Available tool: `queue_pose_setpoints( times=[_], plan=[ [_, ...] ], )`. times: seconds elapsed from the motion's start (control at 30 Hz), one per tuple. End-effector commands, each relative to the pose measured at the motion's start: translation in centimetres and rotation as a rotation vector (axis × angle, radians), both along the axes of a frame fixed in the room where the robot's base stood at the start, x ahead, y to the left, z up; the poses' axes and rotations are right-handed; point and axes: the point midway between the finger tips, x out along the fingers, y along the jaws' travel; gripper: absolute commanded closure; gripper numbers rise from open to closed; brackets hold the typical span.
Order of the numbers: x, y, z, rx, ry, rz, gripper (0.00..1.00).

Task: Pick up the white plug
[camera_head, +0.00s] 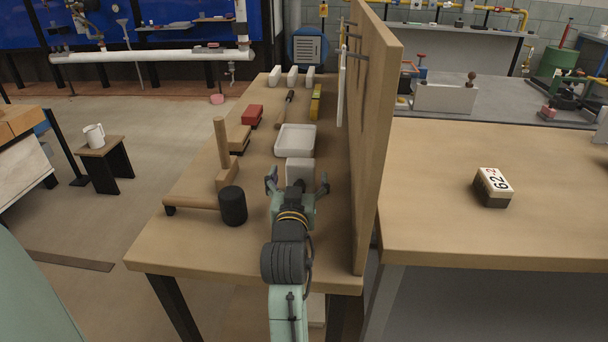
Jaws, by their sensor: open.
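A white block-like thing (300,168) stands on the wooden bench just beyond my gripper; it is the nearest white piece and may be the white plug, but its shape is partly hidden by my gripper. My gripper (297,184) is open, with one finger to the left and one to the right of the block's near end. I cannot tell whether they touch it. Behind the block lies a shallow white tray (295,140). Several small white pieces (293,76) stand in a row at the bench's far end.
A tall wooden panel (372,140) rises close on the right of my gripper. On the left are a black cylinder (232,206) and a wooden piece with an upright post (222,145). A red block (252,116) and a yellow tool (316,102) lie farther back.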

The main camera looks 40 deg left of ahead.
Motion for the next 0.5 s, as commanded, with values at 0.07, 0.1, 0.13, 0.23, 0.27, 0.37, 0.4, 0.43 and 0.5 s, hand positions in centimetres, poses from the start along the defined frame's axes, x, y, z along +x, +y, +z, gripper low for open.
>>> queue_pose_setpoints(
  times=[0.07, 0.1, 0.13, 0.23, 0.27, 0.37, 0.4, 0.43, 0.5],
  plan=[
    [0.5, 0.4, 0.1, 0.001, 0.001, 0.001, 0.16],
    [0.7, 0.5, 0.1, 0.001, 0.001, 0.001, 0.16],
    [0.9, 0.6, 0.1, 0.0, 0.0, 0.001, 0.16],
    [1.7, 1.3, 0.3, -0.001, 0.002, 0.002, 0.16],
    [2.1, 1.6, 0.4, -0.001, 0.001, 0.002, 0.16],
    [3.4, 2.6, 0.5, 0.0, 0.001, 0.002, 0.16],
    [3.9, 2.8, 0.3, 0.0, 0.001, 0.001, 0.16],
    [4.2, 3.0, 0.3, 0.001, 0.001, 0.0, 0.16],
    [4.7, 3.4, 0.2, 0.001, 0.001, 0.001, 0.16]
  ],
)
